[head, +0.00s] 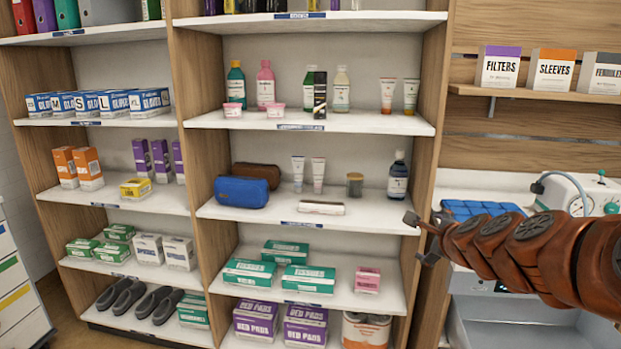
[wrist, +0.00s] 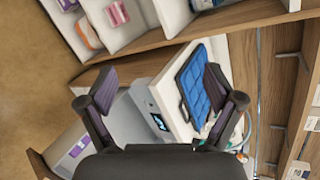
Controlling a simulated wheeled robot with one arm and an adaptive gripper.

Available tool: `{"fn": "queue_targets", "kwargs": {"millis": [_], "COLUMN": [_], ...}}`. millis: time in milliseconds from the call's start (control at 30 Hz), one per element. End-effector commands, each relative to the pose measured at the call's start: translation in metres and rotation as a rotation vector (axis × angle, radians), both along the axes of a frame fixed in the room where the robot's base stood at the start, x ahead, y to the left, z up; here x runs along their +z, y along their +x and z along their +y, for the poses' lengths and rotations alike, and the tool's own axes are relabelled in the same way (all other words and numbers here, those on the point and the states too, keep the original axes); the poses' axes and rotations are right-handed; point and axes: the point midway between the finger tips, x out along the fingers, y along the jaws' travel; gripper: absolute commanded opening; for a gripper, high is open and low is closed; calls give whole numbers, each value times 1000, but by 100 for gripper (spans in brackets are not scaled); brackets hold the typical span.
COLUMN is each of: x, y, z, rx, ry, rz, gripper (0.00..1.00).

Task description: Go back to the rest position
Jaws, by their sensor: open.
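My gripper (head: 425,237) is at the end of my orange-brown arm, which reaches in from the right side of the head view. It is in front of the right edge of the shelf unit, near the shelf with the dark blue bottle (head: 398,177), and looks apart from it. In the wrist view my gripper (wrist: 155,82) has its two dark fingers spread wide with nothing between them. Beyond the fingers, the wrist view shows a blue segmented pad (wrist: 194,85) on a white surface and a grey device with a small screen (wrist: 158,122).
The shelf unit (head: 310,124) holds bottles, pouches and boxes. Right of it, a wall shelf (head: 540,95) carries boxes marked filters, sleeves and ferrules. Below it, a white machine (head: 565,192) with a hose stands near my arm. A drawer cabinet (head: 15,285) is at far left.

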Motion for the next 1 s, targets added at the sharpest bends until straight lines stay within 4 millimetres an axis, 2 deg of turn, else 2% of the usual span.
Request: {"fn": "queue_targets", "kwargs": {"millis": [33,100,200,300,367,400,567,700,833,900,1000], "x": [3,-6,-19,-34,-45,-52,-71,-79,-80,-79,-78], "y": [-13,-35,-75,-123,-155,-178,-270,-343,-388,-403,-412], "z": [29,66,109,138,150,155,155,137,120,115,111], "rx": [114,284,524,758,898,993,1356,1630,1799,1853,1890], "ry": [-73,-184,-342,-493,-578,-629,-812,-906,-938,-941,-947], "rz": [40,105,192,281,339,380,537,671,759,788,806], "gripper": [91,91,91,91,91,91,91,91,91,91,91]}}
